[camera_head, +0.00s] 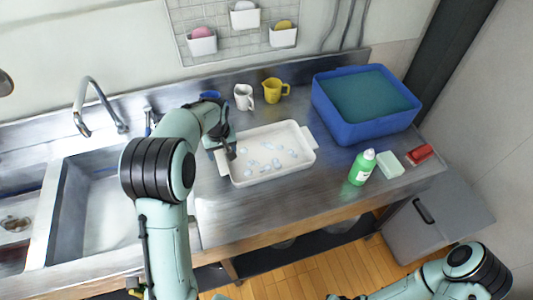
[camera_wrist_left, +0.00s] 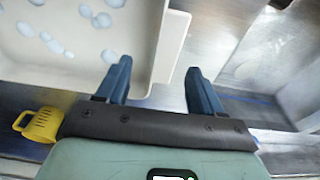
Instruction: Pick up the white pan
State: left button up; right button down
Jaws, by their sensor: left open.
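The white pan (camera_head: 297,171) is a shallow rectangular tray with handles at its short ends. It lies flat on the steel counter with several pale bluish-white blobs in it. My left gripper (camera_head: 226,154) is at the pan's left end. In the left wrist view the open left gripper (camera_wrist_left: 158,70) has one finger by the pan's wall and the other outside. The pan's rim and handle (camera_wrist_left: 172,45) show ahead of and between the fingertips; I cannot tell if they touch. My right arm enters at the bottom right, its gripper out of frame.
A white mug (camera_head: 243,97) and a yellow cup (camera_head: 272,91) stand behind the pan. A blue basin (camera_head: 350,133) is at the back right. A green bottle (camera_head: 361,168), a pale block (camera_head: 390,164) and a red brush (camera_head: 420,154) lie right. The sink (camera_head: 95,215) is left.

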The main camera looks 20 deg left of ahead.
aim_at(222, 161)
pick_arm(q)
jog(key=shift+a+f, duration=0.2)
jog(key=shift+f, duration=1.25)
jog(key=shift+a+f, duration=0.2)
jog(key=shift+f, duration=1.25)
grip_shut()
